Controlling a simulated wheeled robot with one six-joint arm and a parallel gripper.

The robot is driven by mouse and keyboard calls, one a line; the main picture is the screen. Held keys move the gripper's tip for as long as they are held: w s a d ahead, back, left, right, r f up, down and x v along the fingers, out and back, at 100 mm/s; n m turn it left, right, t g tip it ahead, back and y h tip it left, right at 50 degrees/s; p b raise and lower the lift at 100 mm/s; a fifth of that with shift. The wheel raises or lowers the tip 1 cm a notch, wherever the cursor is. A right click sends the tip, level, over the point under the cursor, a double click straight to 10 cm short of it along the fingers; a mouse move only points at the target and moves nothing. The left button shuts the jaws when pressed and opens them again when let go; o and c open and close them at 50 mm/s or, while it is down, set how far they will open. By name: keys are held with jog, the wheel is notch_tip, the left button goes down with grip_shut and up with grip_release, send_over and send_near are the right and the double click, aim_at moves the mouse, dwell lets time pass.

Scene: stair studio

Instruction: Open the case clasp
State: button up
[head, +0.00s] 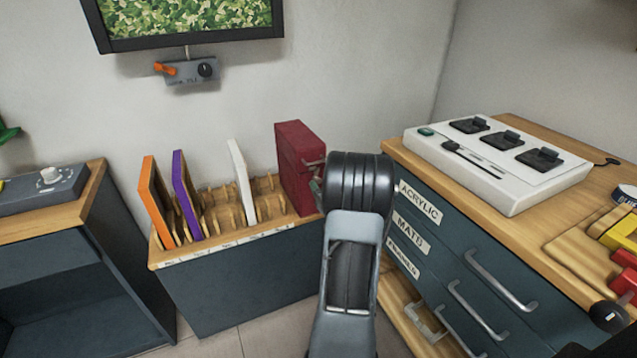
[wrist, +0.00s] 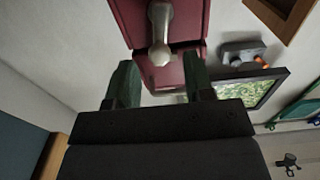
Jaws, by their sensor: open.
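The dark red case (head: 299,165) stands upright at the right end of the slotted rack. In the wrist view the case (wrist: 120,12) fills the top middle. A pale metal clasp (wrist: 160,30) lies on its face, with a rounded end pointing toward my gripper. A bit of this metal also shows on the case's right side in the head view. My gripper (wrist: 160,75) is open and empty. Its two green fingers are spread to either side of the clasp's line, just short of its rounded end. In the head view my wrist mostly hides the gripper.
The rack (head: 220,245) also holds orange, purple and white boards. A teal drawer cabinet (head: 440,255) stands close on my arm's right, bearing a white switch panel (head: 490,190). A low cabinet (head: 60,270) is at left. A wall screen (head: 185,20) hangs above a small control box (head: 190,72).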

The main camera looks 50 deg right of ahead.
aim_at(319, 181)
jog(key=shift+x, duration=1.7)
jog(key=c, duration=0.9)
